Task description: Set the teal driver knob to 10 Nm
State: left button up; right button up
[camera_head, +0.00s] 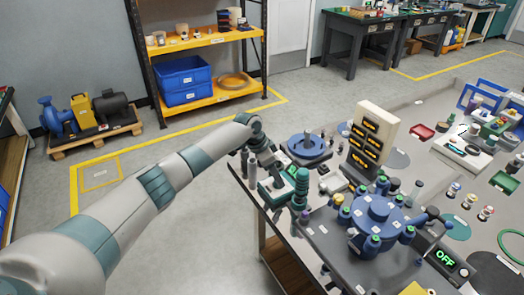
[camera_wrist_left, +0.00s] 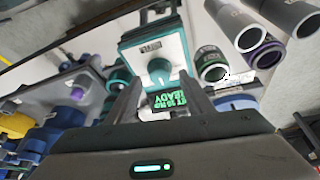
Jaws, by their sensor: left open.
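The teal driver (camera_wrist_left: 150,45) is a teal-edged box with a light face in the left wrist view. Its round teal knob (camera_wrist_left: 158,69) has a pale pointer mark. Its green display (camera_wrist_left: 168,102) appears upside down; READY shows, but the set number is unclear. My left gripper (camera_wrist_left: 161,84) is open, its two fingers on either side of the knob's near side; I cannot tell whether they touch it. In the head view my left gripper (camera_head: 283,176) is at the bench's left end, covering much of the driver. My right gripper is out of view.
A teal ribbed handle (camera_head: 300,188) stands close beside my left gripper. Grey and dark sockets (camera_wrist_left: 239,27) lie close to the driver.

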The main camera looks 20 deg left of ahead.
pick_arm(q)
jog(key=b+v, duration=0.2)
jog(key=v, duration=1.3)
jog(key=shift+r, duration=0.4)
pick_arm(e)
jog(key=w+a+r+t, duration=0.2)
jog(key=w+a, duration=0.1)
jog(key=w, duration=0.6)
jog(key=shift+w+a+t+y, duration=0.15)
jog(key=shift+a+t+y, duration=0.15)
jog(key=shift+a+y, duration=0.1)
pick_arm(q)
jog(key=shift+s+a, duration=0.1)
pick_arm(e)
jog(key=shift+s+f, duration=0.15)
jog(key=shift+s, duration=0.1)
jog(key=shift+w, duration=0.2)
pick_arm(q)
jog(key=shift+o, duration=0.9)
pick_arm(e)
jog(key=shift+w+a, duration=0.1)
